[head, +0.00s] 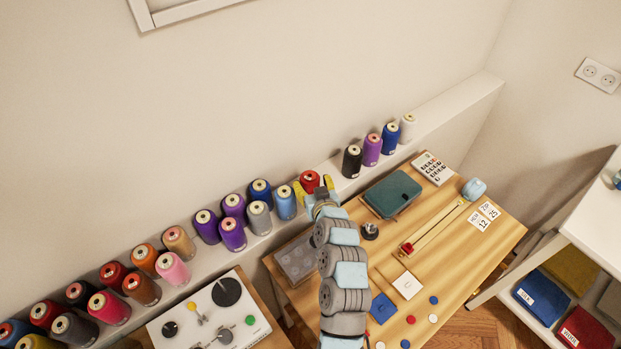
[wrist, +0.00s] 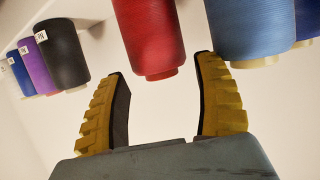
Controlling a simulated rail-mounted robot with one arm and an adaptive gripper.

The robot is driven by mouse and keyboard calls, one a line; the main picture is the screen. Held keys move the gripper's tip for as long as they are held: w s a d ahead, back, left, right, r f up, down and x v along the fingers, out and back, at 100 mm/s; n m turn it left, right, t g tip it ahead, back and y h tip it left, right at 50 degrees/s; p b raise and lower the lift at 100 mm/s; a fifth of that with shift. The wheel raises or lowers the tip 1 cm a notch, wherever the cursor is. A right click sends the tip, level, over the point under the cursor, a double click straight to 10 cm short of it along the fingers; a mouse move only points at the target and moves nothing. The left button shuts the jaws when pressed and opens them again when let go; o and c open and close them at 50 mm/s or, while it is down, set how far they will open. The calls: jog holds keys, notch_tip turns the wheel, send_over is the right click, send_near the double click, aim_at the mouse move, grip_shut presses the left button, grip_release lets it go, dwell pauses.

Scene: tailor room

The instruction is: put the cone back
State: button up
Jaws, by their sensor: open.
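A red cone (head: 310,180) is at the back ledge, in the gap between a light blue cone (head: 285,203) and a black cone (head: 351,162). In the wrist view, which looks upside down, the red cone (wrist: 150,35) reaches in from the top edge. Its lower end in the picture shows between the two yellow-padded fingers, with a gap on each side. Its other end is cut off. My gripper (wrist: 160,65) is open around or just short of it; the head view shows the gripper (head: 318,188) right at the red cone, partly covering it.
In the wrist view the light blue cone (wrist: 245,30) is close to the right finger. The black cone (wrist: 62,52) is farther off at left. Several other cones line the ledge (head: 455,100). Below is a wooden table (head: 455,245) with a teal box (head: 392,194).

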jog(key=v, duration=0.8)
jog(key=shift+s+r, duration=0.2)
jog(key=shift+s, duration=0.1)
jog(key=shift+d, duration=0.15)
